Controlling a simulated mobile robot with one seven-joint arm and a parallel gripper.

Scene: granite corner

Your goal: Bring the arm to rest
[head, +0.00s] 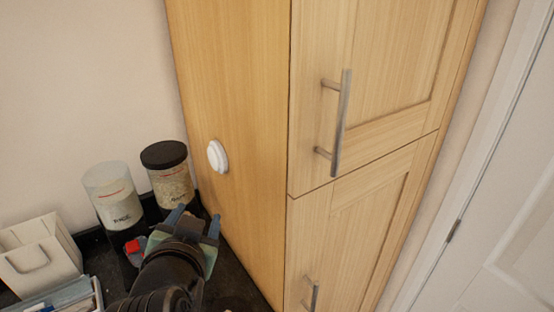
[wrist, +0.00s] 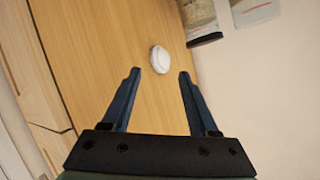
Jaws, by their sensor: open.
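My gripper (head: 195,219) is in the lower middle of the head view, above the dark counter and close to the wooden cabinet's side. In the wrist view its two blue fingers (wrist: 158,80) stand wide apart with nothing between them. A round white knob-like disc (head: 217,157) is fixed on the cabinet side, above and to the right of the fingertips in the head view. The disc also shows in the wrist view (wrist: 160,60), beyond the fingertips and apart from them. My arm hides part of the counter.
The tall wooden cabinet (head: 240,90) has metal handles (head: 341,122) on its front. Two jars, one clear-topped (head: 115,200) and one black-lidded (head: 172,180), stand left of my gripper. A white container (head: 40,255) is at far left. A white door (head: 510,230) is at right.

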